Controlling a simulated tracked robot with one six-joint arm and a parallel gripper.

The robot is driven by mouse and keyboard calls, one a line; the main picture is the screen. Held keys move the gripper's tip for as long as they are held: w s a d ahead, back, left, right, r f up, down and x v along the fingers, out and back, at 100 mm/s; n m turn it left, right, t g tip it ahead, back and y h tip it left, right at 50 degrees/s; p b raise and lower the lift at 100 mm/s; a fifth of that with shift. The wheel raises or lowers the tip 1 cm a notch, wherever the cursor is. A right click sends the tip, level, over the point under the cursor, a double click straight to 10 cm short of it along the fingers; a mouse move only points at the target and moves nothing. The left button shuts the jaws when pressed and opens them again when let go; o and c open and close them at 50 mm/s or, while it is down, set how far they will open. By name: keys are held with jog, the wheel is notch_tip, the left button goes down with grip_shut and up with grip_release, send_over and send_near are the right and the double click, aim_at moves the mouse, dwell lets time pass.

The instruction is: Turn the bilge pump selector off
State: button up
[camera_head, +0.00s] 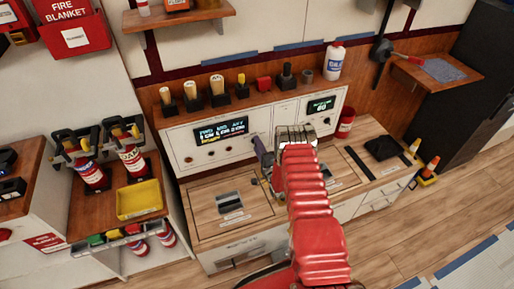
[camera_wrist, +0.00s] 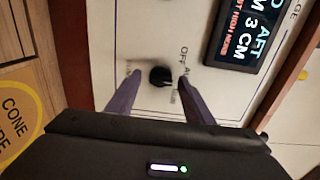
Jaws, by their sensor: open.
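The selector is a small round black knob (camera_wrist: 160,77) on the cream panel in the wrist view. Small lettering surrounds it, with OFF legible at its upper right; I cannot tell for sure which mark it points to. My gripper (camera_wrist: 159,82) is open, its two purple fingers on either side of the knob with a gap to each. I cannot tell how deep the fingertips reach. In the head view a purple finger (camera_head: 260,150) shows at the right part of the cream panel (camera_head: 178,140), and the arm hides part of the front there.
A lit display (camera_wrist: 253,35) sits beside the knob in the wrist view. In the head view a wooden counter (camera_head: 205,205) lies below the panel. A shelf above holds several small items and a white bottle (camera_head: 334,62). A yellow tray (camera_head: 139,200) stands left.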

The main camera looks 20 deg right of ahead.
jog(key=shift+c, duration=0.5)
jog(key=c, duration=0.9)
jog(key=shift+a, duration=0.25)
jog(key=shift+c, duration=0.2)
jog(key=shift+d+f, duration=0.1)
jog(key=shift+d, duration=0.05)
jog(key=shift+s, duration=0.1)
jog(key=shift+d+n, duration=0.1)
jog(key=shift+n, duration=0.4)
jog(key=n, duration=0.7)
jog(key=shift+d+f+n, duration=0.1)
jog(key=shift+n, duration=0.3)
